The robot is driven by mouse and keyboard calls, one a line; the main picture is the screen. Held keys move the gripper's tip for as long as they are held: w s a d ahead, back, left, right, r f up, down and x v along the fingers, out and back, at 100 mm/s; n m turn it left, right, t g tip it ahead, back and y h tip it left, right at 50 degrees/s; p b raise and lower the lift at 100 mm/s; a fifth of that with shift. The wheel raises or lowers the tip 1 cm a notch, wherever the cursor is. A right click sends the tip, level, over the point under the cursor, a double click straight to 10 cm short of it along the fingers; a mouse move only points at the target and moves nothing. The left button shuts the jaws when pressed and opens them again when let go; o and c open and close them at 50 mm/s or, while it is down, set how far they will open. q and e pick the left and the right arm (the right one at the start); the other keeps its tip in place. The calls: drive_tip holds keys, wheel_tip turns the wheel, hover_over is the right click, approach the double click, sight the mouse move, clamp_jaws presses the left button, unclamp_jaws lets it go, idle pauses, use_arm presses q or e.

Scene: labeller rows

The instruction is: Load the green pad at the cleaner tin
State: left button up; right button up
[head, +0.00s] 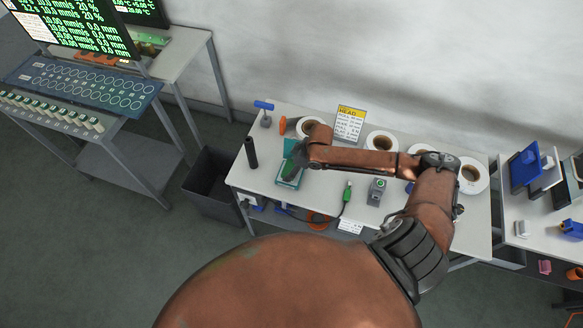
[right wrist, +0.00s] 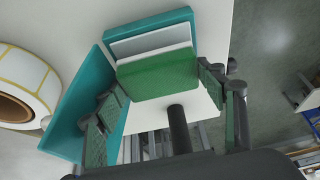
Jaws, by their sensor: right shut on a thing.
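The green pad (right wrist: 158,76) is a flat green block with pale layers behind it in the right wrist view. My right gripper (right wrist: 160,95) is shut on it, with one finger at each side edge. The teal tin (right wrist: 75,118) shows as teal panels to the left of and beyond the pad; whether the pad touches it I cannot tell. In the head view, my right gripper (head: 292,166) is over the teal tin (head: 291,148) at the left part of the white table, hiding much of it. My left gripper is not in view.
Label rolls (head: 382,144) and a yellow-topped sign (head: 351,122) stand along the table's back. A black cylinder (head: 251,152) and a blue-handled tool (head: 264,112) are at the left. A green-tipped cable (head: 348,191) and a small grey device (head: 377,191) lie to the right.

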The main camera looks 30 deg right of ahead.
sight(291, 168)
drive_tip(key=shift+f, duration=0.5)
idle(0.8)
drive_tip(key=shift+s+f+p, duration=0.15)
drive_tip(key=shift+p, duration=0.15)
idle(2.1)
wheel_tip(291, 168, up, 7)
drive_tip(key=p, duration=0.8)
drive_tip(key=shift+r, duration=0.2)
drive_tip(key=shift+f, duration=0.1)
idle(0.5)
